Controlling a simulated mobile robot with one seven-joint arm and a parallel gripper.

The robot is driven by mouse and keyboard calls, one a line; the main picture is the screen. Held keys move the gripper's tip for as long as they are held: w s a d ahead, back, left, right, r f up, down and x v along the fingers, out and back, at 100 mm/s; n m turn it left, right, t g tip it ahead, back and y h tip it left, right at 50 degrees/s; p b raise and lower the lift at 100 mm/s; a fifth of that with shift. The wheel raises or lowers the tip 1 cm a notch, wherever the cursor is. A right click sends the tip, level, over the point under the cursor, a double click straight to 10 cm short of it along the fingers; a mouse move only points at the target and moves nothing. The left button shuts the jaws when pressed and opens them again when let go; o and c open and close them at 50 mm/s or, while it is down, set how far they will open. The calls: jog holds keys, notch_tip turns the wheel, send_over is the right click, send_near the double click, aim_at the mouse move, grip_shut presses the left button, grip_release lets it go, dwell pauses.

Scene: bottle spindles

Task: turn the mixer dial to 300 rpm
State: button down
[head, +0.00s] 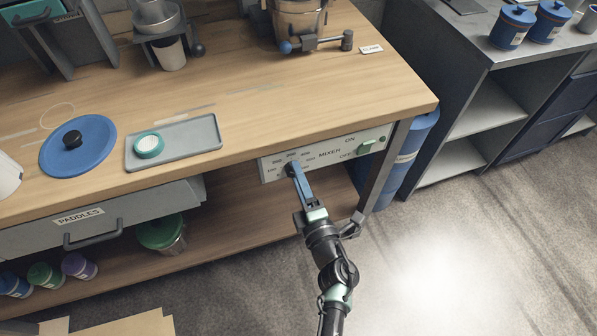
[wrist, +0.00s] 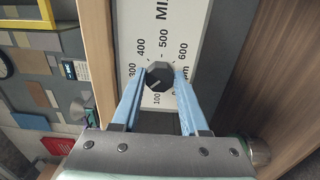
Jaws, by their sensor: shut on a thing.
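The mixer dial (wrist: 160,75) is a small dark faceted knob on a white panel (head: 325,154) under the front edge of the bench. In the wrist view, numbers 100, 300, 400, 500 and 600 show around it; where 200 would be, a finger covers the scale. A short pale mark shows on the knob's face, but I cannot tell surely which number it points to. My gripper (wrist: 160,79) has its two blue fingers shut on the dial, one on each side. In the head view my gripper (head: 292,170) reaches the panel and mostly hides the dial.
A bench leg (head: 384,170) and blue drums (head: 412,150) stand to the right. A PADDLES drawer (head: 110,215) is on the left. Open floor lies at the lower right.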

jog(key=m+p, duration=0.3)
jog(key=m, duration=0.5)
jog(key=shift+f+m, duration=0.15)
jog(key=shift+m, duration=0.15)
dwell(0.3)
jog(key=shift+c, duration=2.1)
grip_release()
jog(key=shift+s, duration=0.1)
jog(key=p+v, duration=0.1)
jog(key=v, duration=1.1)
jog(key=shift+s, duration=0.4)
jog(key=shift+d, duration=0.1)
